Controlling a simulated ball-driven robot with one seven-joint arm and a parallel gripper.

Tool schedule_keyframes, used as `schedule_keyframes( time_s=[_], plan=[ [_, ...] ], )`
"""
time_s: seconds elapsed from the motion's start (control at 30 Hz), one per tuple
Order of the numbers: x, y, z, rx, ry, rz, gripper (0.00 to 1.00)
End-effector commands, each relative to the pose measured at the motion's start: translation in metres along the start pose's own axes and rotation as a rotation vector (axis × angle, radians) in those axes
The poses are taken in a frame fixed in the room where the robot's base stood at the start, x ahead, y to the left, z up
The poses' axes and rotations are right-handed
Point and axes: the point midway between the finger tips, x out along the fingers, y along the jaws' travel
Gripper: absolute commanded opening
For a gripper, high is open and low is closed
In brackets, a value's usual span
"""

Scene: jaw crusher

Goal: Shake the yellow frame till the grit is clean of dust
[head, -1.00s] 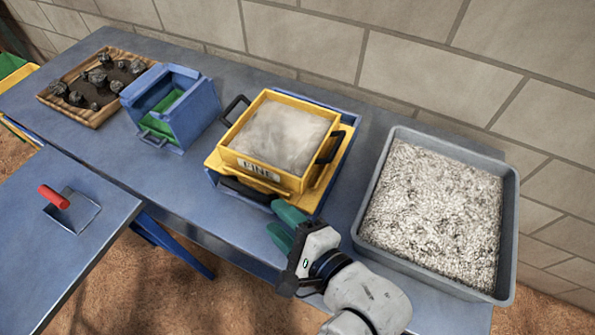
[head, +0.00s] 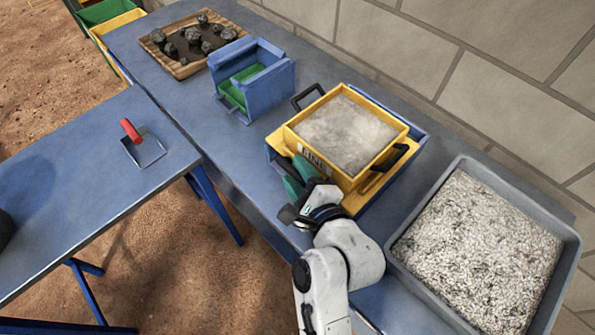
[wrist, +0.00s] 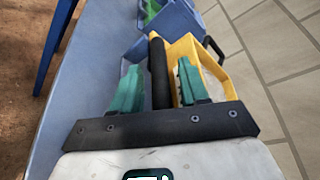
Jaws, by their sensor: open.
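The yellow frame (head: 340,178) sits on a blue base (head: 413,133) on the blue table, its front label partly hidden by my gripper. Pale grey, dusty-looking material (head: 350,132) fills it; single grains cannot be told apart. It has black handles at its sides. My gripper (head: 297,177) is open at the frame's front left edge. In the wrist view, a dark bar (wrist: 158,70) lies between the open green fingers, with the yellow frame (wrist: 190,48) behind and to the right. I cannot tell whether the fingers touch the bar.
A grey tray (head: 425,212) of pale chips stands close on the right. A blue box (head: 270,85) with green inside and a wooden tray (head: 158,60) of dark rocks stand to the left. A red-handled scoop (head: 140,145) lies on a side table. A block wall runs behind.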

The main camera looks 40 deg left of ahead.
Motion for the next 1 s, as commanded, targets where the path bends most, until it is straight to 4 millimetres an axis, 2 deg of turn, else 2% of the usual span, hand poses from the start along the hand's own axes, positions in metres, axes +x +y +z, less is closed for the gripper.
schedule_keyframes(
  time_s=[0.3, 0.77, 1.0],
  plan=[
    [0.003, -0.0003, -0.0002, -0.001, 0.001, -0.001, 0.44],
    [0.0028, -0.0001, -0.0003, 0.0, 0.001, -0.001, 0.01],
    [0.0027, 0.0001, -0.0004, 0.0, 0.001, 0.0, 0.0]
  ],
)
